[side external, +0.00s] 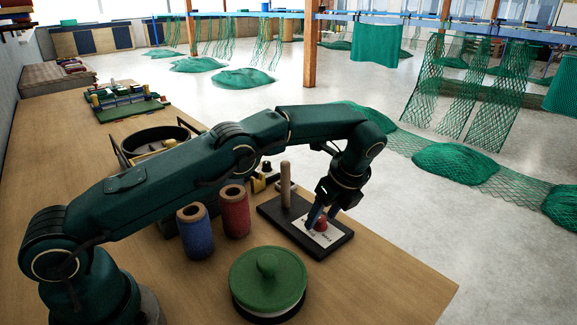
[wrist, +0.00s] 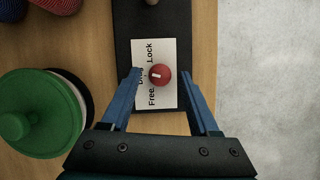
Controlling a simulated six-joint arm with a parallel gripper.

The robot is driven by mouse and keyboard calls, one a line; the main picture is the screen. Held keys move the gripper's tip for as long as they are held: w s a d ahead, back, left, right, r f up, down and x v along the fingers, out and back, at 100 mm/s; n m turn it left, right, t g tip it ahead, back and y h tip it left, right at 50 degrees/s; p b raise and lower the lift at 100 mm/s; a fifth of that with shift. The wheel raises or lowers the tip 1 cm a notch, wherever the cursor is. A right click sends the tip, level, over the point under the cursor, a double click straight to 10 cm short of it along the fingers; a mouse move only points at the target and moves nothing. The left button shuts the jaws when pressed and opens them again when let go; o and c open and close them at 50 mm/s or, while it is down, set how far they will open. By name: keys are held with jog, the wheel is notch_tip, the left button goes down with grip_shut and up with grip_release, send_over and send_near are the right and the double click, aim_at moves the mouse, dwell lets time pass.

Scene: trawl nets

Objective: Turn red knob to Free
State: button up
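The red knob (wrist: 160,75) is round, with a short white mark on its left side, pointing at the middle word of its label. It sits on a white label (wrist: 168,50) reading "Lock" at the top and "Free" at the bottom; the middle word is partly covered, perhaps "Drag". The label is on a black board (wrist: 180,22). My gripper (wrist: 163,80) is open, its blue fingers either side of the knob with gaps visible. In the side external view, my gripper (side external: 318,214) points down at the knob (side external: 321,224); contact there is unclear.
A wooden peg (side external: 286,184) stands on the board behind the knob. A green-lidded container (side external: 268,280), a red spool (side external: 235,212) and a blue spool (side external: 194,232) stand nearby. The wooden table (side external: 385,275) is clear to the front right, and its edge is close.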

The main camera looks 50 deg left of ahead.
jog(key=shift+r, duration=2)
jog(key=s+a+r, duration=0.5)
jog(key=a+r, duration=0.2)
jog(key=a, duration=0.3)
jog(key=shift+a, duration=0.25)
jog(key=n+h, duration=0.3)
jog(key=h, duration=0.5)
send_near(323, 219)
notch_tip(323, 219, down, 2)
jog(key=shift+s+a+f+n+t+h, duration=0.15)
jog(key=shift+f+n+t+h, duration=0.2)
jog(key=shift+f, duration=0.45)
jog(key=shift+x, duration=2.45)
